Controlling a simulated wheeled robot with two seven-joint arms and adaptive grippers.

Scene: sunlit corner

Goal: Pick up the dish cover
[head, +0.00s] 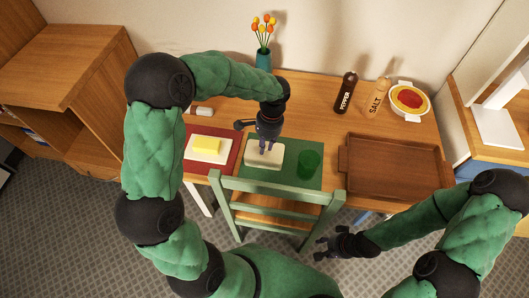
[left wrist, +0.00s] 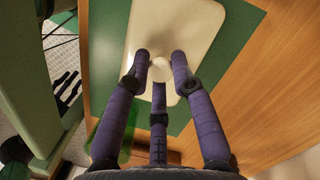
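The dish cover (head: 264,163) is cream, rectangular with rounded corners, and rests on a green mat (head: 278,186). In the left wrist view the cover (left wrist: 200,25) lies below my fingers, with a small round knob (left wrist: 160,69) on it. My left gripper (head: 267,148) points down over the cover. Its three fingers (left wrist: 160,66) stand around the knob, with small gaps seeming to show at the sides; contact is hard to judge. My right gripper (head: 320,248) is empty, fingers spread, low in front of the desk beside the chair.
Yellow butter (head: 207,144) sits on a white dish (head: 222,157) on a red mat, left of the cover. A green cup (head: 309,163) stands close on the right. A brown tray (head: 345,160) lies further right. A green chair (head: 275,187) stands at the desk's front.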

